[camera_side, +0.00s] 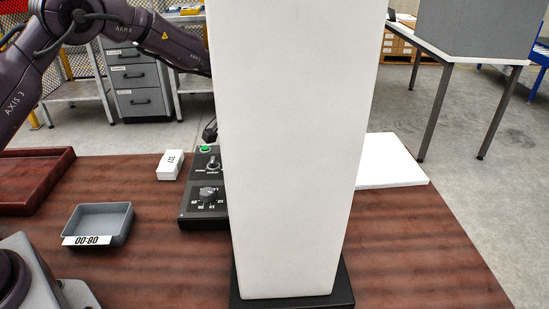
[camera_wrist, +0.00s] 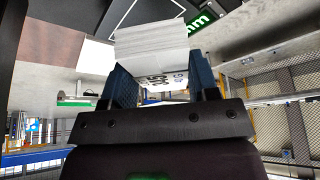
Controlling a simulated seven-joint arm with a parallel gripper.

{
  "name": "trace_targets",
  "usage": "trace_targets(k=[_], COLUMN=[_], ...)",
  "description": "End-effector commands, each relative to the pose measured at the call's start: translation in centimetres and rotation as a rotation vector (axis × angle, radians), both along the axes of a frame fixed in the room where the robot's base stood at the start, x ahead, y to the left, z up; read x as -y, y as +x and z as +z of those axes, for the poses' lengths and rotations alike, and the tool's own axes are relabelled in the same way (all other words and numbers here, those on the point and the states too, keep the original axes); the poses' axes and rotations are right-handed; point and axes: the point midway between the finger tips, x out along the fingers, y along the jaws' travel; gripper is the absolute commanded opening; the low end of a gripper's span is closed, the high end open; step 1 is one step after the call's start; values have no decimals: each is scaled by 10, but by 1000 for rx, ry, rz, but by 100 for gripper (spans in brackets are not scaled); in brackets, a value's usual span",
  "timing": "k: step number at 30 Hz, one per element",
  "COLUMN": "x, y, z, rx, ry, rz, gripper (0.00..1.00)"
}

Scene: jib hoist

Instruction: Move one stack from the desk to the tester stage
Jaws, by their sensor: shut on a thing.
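In the wrist view, my gripper (camera_wrist: 162,82) is shut on a white stack (camera_wrist: 152,48) with fine layered edges. Dark print shows on its near face between the blue-grey fingers. In the side view, a tall white column hides my gripper and the held stack. A small white block with dark print (camera_side: 171,164), perhaps another stack, lies on the brown desk (camera_side: 150,255). I cannot surely identify the tester stage. A dark surface with a white outline and a green label (camera_wrist: 204,20) shows beyond the held stack in the wrist view.
The tall white column (camera_side: 294,150) stands on a black base (camera_side: 345,291) and blocks the middle of the side view. A black control box (camera_side: 203,196), a grey tray (camera_side: 100,222), a dark red tray (camera_side: 35,182) and a white flat panel (camera_side: 391,160) are around it.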

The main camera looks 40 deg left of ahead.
Motion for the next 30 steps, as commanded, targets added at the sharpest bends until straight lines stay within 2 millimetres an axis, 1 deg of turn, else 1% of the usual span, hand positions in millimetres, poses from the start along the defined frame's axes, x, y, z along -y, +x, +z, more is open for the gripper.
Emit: trace_targets(k=[1, 3, 7, 9, 11, 18, 26, 30], x=[12, 21, 23, 23, 23, 23, 22, 22], y=[11, 22, 32, 31, 28, 26, 26, 26], z=[7, 17, 36, 38, 31, -13, -35, -56], rx=[5, 5, 3, -13, -33, -40, -39, -40], ry=[0, 0, 1, 2, 3, 3, 3, 3], rz=[-29, -53, -67, -74, -77, -79, -78, -78], gripper=[31, 31, 31, 31, 31, 31, 31, 31])
